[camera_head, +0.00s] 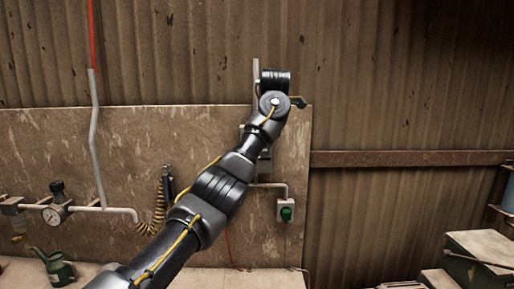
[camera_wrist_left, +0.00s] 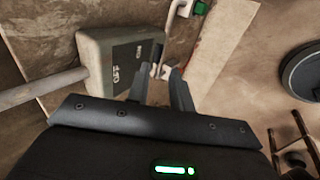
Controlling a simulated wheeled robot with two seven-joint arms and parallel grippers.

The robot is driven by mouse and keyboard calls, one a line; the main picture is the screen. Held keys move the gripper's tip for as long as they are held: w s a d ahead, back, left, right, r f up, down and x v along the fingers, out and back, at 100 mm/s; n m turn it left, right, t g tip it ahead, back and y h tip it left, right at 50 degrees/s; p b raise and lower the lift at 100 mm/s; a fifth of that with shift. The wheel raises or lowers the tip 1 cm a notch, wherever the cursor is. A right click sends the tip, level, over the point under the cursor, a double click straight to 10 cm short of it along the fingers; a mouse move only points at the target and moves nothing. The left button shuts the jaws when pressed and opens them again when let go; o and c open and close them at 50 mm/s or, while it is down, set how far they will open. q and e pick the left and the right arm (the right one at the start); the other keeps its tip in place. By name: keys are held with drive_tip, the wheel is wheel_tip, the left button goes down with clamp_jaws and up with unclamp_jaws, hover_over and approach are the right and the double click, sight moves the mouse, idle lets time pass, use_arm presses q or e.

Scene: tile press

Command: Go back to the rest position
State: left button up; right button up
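In the head view my left arm rises from the bottom left across the wall board, and its wrist (camera_head: 275,85) is in front of the board's upper right part. The gripper itself cannot be made out there. In the left wrist view my left gripper (camera_wrist_left: 163,76) has its two fingers apart. A small pale part shows at the fingertips; I cannot tell whether they touch it. My right gripper is not in view.
A green button on a small box (camera_head: 287,213) is on the board, right of my forearm. A pressure gauge (camera_head: 52,215), a coiled yellow hose (camera_head: 158,210) and a green oil can (camera_head: 58,268) are at the left. Green boxes (camera_head: 480,255) stand at the lower right.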

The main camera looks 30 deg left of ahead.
use_arm(q)
drive_tip(key=shift+d+r, duration=0.4)
drive_tip(key=shift+r, duration=0.1)
drive_tip(key=shift+s, duration=0.1)
